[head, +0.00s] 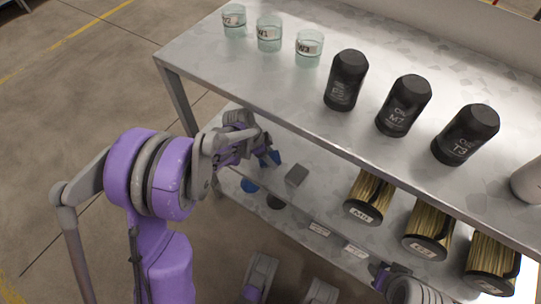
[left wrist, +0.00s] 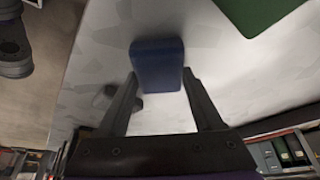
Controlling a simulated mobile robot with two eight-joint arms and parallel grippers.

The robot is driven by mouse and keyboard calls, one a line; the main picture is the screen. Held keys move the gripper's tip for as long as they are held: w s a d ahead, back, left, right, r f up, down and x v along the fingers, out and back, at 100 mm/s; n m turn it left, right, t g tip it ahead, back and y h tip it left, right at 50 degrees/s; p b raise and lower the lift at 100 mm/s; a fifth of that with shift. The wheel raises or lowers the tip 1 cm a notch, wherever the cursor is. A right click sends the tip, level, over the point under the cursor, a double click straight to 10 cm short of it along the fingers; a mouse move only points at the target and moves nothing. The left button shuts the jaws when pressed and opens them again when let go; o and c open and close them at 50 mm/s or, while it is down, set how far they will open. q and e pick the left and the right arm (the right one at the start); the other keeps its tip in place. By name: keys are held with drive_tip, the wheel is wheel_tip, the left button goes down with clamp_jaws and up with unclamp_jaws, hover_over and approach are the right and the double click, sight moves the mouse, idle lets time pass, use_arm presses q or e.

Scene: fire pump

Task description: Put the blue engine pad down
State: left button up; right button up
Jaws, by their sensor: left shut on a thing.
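The blue engine pad (left wrist: 157,62) sits between the fingertips of my left gripper (left wrist: 160,80) in the left wrist view, and the gripper is shut on it. In the head view my left gripper (head: 264,153) reaches over the left end of the lower shelf (head: 315,212), and the blue pad (head: 275,157) shows only as a small patch at its fingers. I cannot tell whether the pad touches the shelf. What looks like my right gripper (head: 381,275) is at the lower right in the head view, too small to read its fingers.
A grey block (head: 297,175), a dark disc (head: 276,202) and another blue piece (head: 249,185) lie near the left gripper. Labelled yellow filters (head: 369,197) fill the lower shelf's right. The upper shelf (head: 255,90) overhangs, bearing glass cups (head: 269,35) and black oil bottles (head: 404,106).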

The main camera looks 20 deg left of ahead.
use_arm(q)
drive_tip(key=shift+f, duration=0.15)
drive_tip(key=o, duration=1.4)
drive_tip(key=shift+o, duration=0.2)
drive_tip(key=p+v, duration=0.2)
drive_tip(key=v, duration=0.6)
drive_tip(key=shift+f, duration=0.1)
